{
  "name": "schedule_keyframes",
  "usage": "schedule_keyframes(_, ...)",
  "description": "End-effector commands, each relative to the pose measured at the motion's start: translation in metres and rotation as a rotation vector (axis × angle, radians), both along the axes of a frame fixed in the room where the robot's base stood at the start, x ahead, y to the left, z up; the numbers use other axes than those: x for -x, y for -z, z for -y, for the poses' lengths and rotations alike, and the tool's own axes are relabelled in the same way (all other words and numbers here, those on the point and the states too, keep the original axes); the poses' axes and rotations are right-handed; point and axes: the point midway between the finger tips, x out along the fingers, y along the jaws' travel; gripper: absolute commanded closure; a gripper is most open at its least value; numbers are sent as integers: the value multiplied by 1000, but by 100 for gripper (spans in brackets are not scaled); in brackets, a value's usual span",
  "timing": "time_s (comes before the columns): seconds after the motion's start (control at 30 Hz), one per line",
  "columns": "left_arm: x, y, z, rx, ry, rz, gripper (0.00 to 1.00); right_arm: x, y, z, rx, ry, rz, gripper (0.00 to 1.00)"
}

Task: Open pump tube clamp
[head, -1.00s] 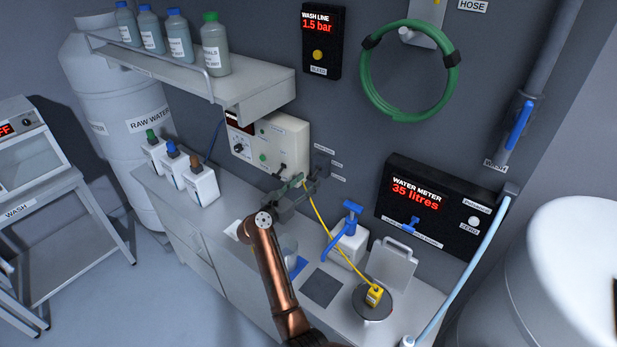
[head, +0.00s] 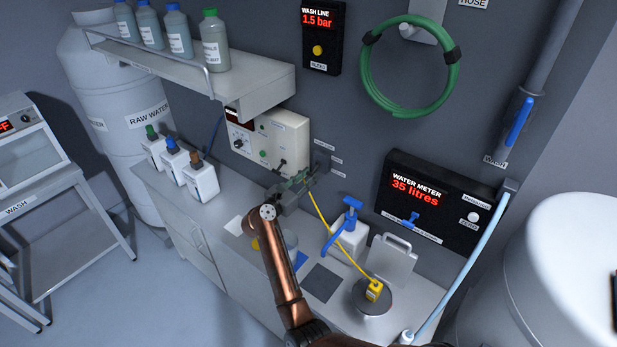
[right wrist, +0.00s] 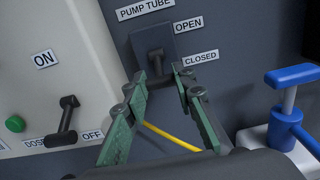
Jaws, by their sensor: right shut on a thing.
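The pump tube clamp is a dark plate on the wall with a black lever (right wrist: 156,62), beside the OPEN label (right wrist: 188,25) and the CLOSED label (right wrist: 200,59). In the head view the clamp plate (head: 321,161) sits right of the cream dosing panel (head: 283,140). My right gripper (right wrist: 160,84) has its green fingers on either side of the lever's lower part and is shut on it. The exact contact is hard to see. It also shows in the head view (head: 303,180), at the clamp. My left gripper is not in view.
A dosing lever (right wrist: 66,120) stands left of my fingers. Labelled bottles (head: 200,178) stand at left.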

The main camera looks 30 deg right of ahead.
Motion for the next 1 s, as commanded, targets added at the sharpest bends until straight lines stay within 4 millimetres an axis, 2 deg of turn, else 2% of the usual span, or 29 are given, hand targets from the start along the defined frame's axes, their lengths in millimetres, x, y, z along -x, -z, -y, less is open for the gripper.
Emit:
schedule_keyframes(0.1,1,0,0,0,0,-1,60,0,0,0,0,0,0,100)
schedule_keyframes(0.37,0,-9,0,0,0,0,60,0,-4,-1,-31,-1,-11,100)
schedule_keyframes(0.57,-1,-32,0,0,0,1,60,0,-14,-3,-125,-1,-46,100)
schedule_keyframes(0.8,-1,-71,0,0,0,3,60,0,-29,-4,-311,-2,-123,100)
schedule_keyframes(1.0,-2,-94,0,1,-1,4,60,-1,-40,-2,-476,-3,-192,100)
